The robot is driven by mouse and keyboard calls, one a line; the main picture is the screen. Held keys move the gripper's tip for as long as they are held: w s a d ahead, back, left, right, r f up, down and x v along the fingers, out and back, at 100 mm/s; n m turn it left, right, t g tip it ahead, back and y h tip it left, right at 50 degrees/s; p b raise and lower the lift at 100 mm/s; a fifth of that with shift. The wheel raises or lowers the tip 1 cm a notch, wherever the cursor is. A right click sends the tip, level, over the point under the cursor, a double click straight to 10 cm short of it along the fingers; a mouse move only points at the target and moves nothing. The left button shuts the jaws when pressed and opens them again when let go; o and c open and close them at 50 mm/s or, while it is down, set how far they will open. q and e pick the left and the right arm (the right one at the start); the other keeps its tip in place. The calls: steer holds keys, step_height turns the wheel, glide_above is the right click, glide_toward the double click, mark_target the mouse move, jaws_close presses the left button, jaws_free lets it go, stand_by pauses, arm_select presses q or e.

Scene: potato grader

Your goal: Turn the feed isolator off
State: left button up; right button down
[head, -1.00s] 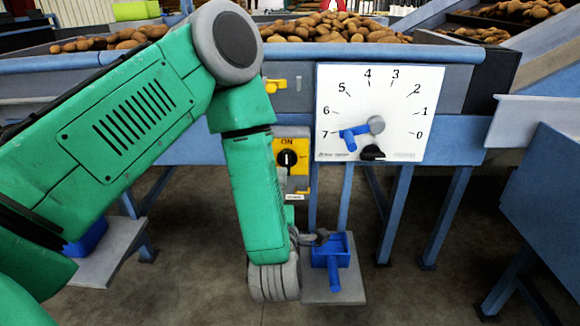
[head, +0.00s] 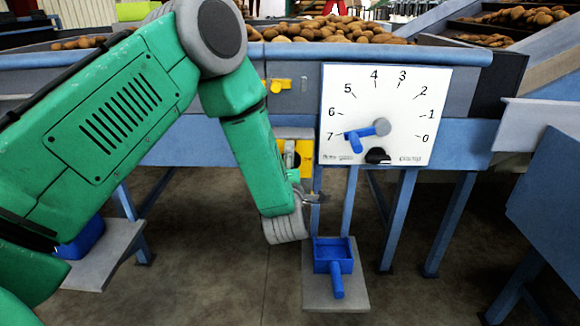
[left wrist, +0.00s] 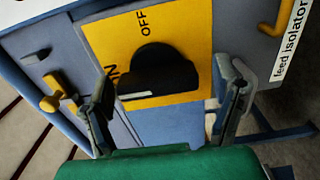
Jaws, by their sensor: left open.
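The feed isolator is a yellow plate (left wrist: 192,30) with a black rotary knob (left wrist: 158,68), seen close in the left wrist view. OFF is printed beside the knob and ON is partly covered; the knob's white mark lies on the ON side. A "feed isolator" label (left wrist: 291,40) is at the right edge. My left gripper (left wrist: 168,82) is open, with one finger on each side of the knob; contact cannot be told. In the head view my left arm hides most of the yellow plate (head: 307,158). My right gripper is not in view.
A white dial panel (head: 350,85) with a blue pointer near 7 hangs right of the isolator. A yellow handle (head: 281,85) sits above it. Potatoes (head: 335,28) lie behind the blue rail.

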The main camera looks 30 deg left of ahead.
arm_select(q)
steer(key=c, duration=0.7)
steer(key=shift+d, duration=0.2)
steer(key=c, duration=0.5)
steer(key=shift+o, duration=0.2)
